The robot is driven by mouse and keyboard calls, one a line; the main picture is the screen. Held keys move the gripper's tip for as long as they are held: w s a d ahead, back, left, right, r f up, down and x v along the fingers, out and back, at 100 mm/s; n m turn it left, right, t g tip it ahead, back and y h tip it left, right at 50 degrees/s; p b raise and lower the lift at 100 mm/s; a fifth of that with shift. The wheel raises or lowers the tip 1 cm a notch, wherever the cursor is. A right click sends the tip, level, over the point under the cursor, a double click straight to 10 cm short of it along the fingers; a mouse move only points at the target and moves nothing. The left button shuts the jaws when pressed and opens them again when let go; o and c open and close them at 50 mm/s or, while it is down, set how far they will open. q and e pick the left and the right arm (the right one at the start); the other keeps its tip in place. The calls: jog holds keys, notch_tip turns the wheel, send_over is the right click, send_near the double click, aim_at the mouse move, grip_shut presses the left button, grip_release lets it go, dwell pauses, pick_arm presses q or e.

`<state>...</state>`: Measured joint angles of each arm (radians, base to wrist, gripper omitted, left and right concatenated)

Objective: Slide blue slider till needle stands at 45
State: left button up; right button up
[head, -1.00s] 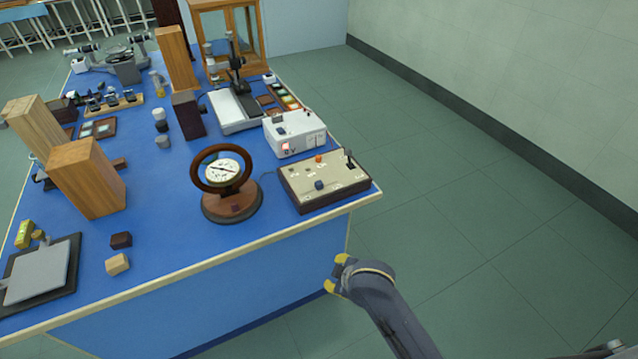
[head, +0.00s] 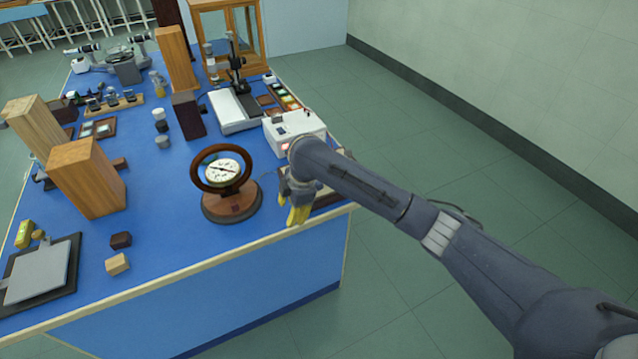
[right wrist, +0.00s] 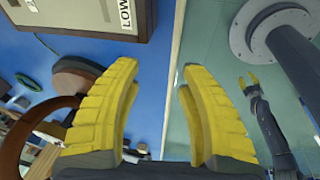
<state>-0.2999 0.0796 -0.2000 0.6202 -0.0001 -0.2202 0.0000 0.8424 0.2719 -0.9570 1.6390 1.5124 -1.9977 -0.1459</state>
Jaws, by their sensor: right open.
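The control box (head: 325,199) with the slider stands at the table's right edge. My right arm covers most of it in the head view, and the blue slider is hidden. Part of the box, with a "LOW" label, shows in the right wrist view (right wrist: 85,18). The round needle gauge (head: 222,172) stands left of the box in a dark ring on a wooden base. Its numbers are too small to read. My right gripper (head: 298,214) points down over the box's front left side, open and empty (right wrist: 160,105). My left gripper (right wrist: 248,86) shows small in the right wrist view, away from the box.
A white instrument (head: 283,129) stands just behind the box, close to my right wrist. A tall wooden block (head: 88,178) and two small blocks (head: 118,264) are further left. The blue tabletop (head: 190,240) is clear in front of the gauge.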

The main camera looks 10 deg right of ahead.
jog(key=w+d+r+n+h, duration=0.1)
jog(key=w+d+r, duration=0.1)
jog(key=w+r, duration=0.15)
jog(key=w+d+r+h, duration=0.1)
jog(key=w+d+r, duration=0.15)
jog(key=r, duration=0.25)
notch_tip(320, 180, up, 9)
jog(key=g, duration=0.2)
send_over(319, 185)
jog(key=w, duration=0.1)
jog(key=shift+h, duration=0.4)
notch_tip(319, 185, down, 17)
jog(key=shift+d+f, duration=0.1)
jog(key=shift+f, duration=0.05)
jog(key=shift+c, duration=0.2)
jog(key=shift+w, duration=0.1)
grip_shut()
